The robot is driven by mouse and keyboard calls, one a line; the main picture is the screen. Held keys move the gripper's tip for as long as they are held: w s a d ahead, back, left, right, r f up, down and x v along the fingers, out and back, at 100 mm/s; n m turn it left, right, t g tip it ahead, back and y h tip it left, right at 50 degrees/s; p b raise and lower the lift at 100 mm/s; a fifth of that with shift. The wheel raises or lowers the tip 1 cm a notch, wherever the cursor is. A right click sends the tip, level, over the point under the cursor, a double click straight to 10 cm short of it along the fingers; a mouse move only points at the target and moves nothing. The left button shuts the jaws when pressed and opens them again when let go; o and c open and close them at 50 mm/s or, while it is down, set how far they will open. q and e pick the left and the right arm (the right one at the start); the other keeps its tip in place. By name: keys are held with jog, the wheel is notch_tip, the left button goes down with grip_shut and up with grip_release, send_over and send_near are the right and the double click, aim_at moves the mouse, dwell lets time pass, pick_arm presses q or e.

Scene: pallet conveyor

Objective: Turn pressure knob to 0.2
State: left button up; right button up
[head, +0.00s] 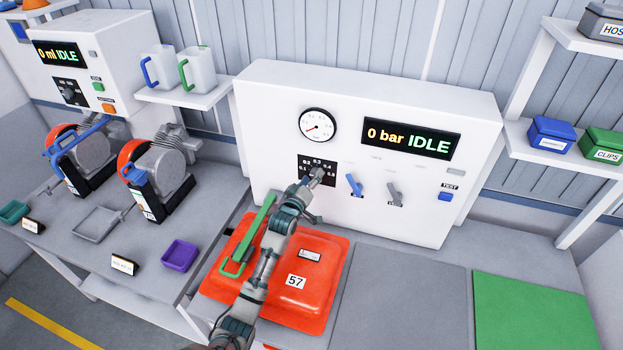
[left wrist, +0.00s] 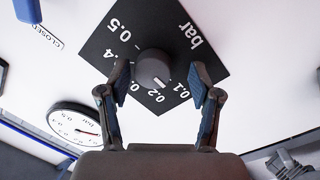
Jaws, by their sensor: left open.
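The pressure knob (left wrist: 153,68) is a dark round knob on a black scale plate (left wrist: 120,42) marked in bar. Its pale mark points toward the 0.2 and 0.1 side of the scale; I cannot tell the exact setting. My left gripper (left wrist: 160,88) is open, with one finger on each side of the knob; contact is not clear. The display (head: 411,138) reads "0 bar IDLE". The round gauge (head: 317,125) has a red needle. My right gripper is not in view.
A blue lever (head: 354,185) and a grey lever (head: 395,194) sit right of the knob, with a blue TEST button (head: 446,197) beyond. A red case (head: 325,268) with a green handle (head: 250,232) lies under my left arm. The grey mat (head: 400,300) is clear.

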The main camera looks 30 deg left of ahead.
pick_arm(q)
jog(key=shift+d+r, duration=0.15)
jog(key=shift+d, duration=0.3)
jog(key=shift+c, duration=0.7)
jog(key=c, duration=1)
jog(key=shift+a, duration=0.25)
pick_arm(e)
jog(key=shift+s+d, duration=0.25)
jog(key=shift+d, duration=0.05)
pick_arm(q)
jog(key=shift+r, duration=0.1)
